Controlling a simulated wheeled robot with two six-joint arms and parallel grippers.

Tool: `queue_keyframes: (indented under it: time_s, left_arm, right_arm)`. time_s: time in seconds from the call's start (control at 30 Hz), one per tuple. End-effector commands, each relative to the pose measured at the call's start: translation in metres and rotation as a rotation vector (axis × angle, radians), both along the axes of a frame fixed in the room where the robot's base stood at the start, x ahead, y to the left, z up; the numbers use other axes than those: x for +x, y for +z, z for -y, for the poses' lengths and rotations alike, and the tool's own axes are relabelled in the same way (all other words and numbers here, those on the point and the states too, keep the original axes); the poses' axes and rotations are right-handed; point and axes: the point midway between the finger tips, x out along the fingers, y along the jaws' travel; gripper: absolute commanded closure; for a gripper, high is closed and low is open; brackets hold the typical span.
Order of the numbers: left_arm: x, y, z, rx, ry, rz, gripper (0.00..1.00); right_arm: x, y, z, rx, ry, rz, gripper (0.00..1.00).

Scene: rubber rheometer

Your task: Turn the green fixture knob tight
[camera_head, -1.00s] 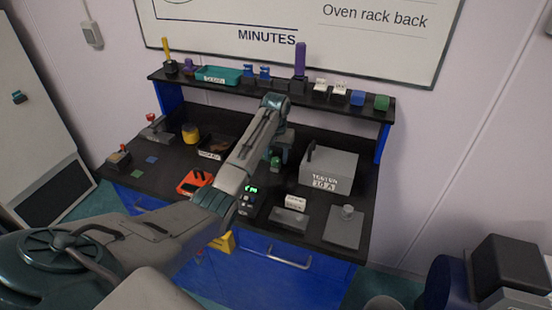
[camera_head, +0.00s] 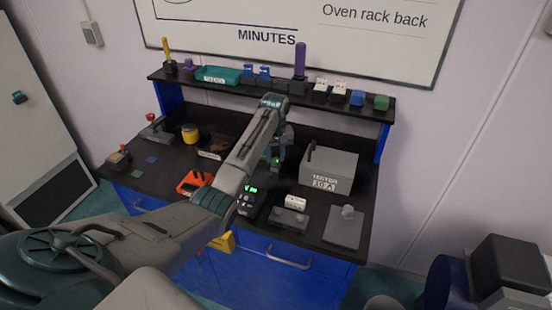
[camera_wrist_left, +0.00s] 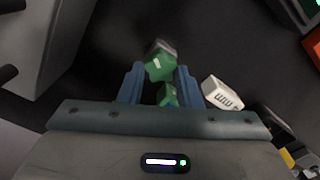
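The green fixture knob (camera_wrist_left: 160,66) shows in the left wrist view between the two blue fingers, with a white mark on top and a grey part behind it. A second green piece (camera_wrist_left: 168,96) shows closer to the palm. My left gripper (camera_wrist_left: 159,72) is open, with its fingers on either side of the knob; I cannot tell whether they touch it. In the head view my left gripper (camera_head: 279,155) points down at the bench, and the green knob (camera_head: 275,162) is partly hidden by it. My right gripper is not in view.
A grey tester box (camera_head: 330,168) stands right of the gripper. In front are a small display unit (camera_head: 249,202), a white labelled block (camera_head: 295,202) and a grey plate (camera_head: 345,228). An orange device (camera_head: 194,183) lies left. A shelf (camera_head: 220,84) with several items runs behind.

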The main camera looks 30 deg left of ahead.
Motion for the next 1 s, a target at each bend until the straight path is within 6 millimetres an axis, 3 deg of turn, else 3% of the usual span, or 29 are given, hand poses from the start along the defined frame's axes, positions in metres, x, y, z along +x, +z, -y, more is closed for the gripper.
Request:
queue_keyframes:
  time_s: [0.17, 0.5, 0.87, 1.0]
  left_arm:
    - [0.0000, 0.0000, 0.0000, 0.001, -0.045, -0.001, 0.92]
    - [0.0009, 0.0001, 0.0014, 0.001, -0.385, -0.001, 0.92]
    - [0.0010, 0.0001, 0.0015, 0.001, -0.416, -0.001, 0.92]
    - [0.0011, 0.0002, 0.0022, 0.001, -0.546, -0.001, 0.92]
  right_arm:
    - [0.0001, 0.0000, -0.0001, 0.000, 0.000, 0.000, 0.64]
    - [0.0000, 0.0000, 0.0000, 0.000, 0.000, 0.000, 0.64]
    - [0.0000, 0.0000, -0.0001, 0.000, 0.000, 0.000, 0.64]
    - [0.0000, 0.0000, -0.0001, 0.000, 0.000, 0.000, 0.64]
